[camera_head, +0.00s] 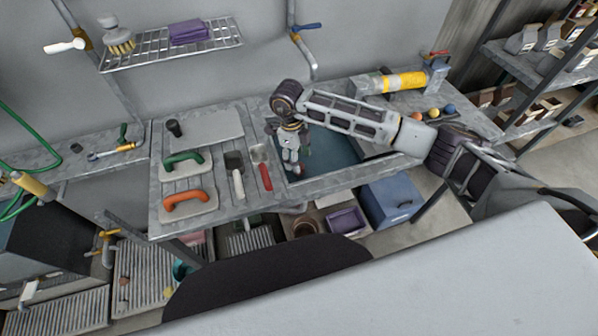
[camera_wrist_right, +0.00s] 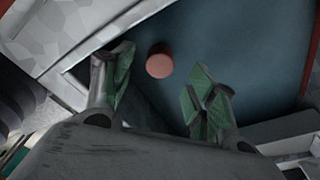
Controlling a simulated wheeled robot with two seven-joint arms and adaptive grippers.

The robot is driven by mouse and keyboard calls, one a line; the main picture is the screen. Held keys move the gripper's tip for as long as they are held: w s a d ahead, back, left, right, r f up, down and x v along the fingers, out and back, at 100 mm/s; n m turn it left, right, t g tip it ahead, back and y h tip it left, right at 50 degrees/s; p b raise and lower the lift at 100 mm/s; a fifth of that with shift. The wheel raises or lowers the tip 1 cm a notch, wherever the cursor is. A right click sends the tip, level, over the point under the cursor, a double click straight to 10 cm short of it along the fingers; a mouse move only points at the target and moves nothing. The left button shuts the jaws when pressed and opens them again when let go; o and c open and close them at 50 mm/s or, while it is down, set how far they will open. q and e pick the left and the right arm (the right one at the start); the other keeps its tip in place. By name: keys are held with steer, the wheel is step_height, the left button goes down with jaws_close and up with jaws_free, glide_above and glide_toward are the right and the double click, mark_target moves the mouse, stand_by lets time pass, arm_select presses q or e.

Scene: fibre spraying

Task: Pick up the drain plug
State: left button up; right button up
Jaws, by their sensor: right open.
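The drain plug appears to be the small round pinkish-red piece (camera_wrist_right: 159,62) in the right wrist view. It lies on the dark blue-grey floor of the sink basin (camera_wrist_right: 235,45). My right gripper (camera_wrist_right: 160,95) is open, with a green-padded finger on each side. The plug shows in the gap between the fingers, a little beyond their tips, and nothing is held. In the head view my right gripper (camera_head: 293,170) points down over the left part of the basin (camera_head: 335,148) and largely hides the plug. My left gripper is not in view.
Left of the basin on the bench lie a red-handled tool (camera_head: 265,176), a white-handled tool (camera_head: 238,182), a green-handled float (camera_head: 186,163) and an orange-handled float (camera_head: 187,202). A yellow-banded cylinder (camera_head: 400,81) and small balls lie behind my right arm. The basin's rim surrounds the gripper.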

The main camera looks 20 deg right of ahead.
steer(key=shift+s+d+f, duration=0.1)
steer(key=shift+f, duration=1.1)
steer(key=shift+s+d+f, duration=0.1)
steer(key=shift+f, duration=1.05)
steer(key=c, duration=1.1)
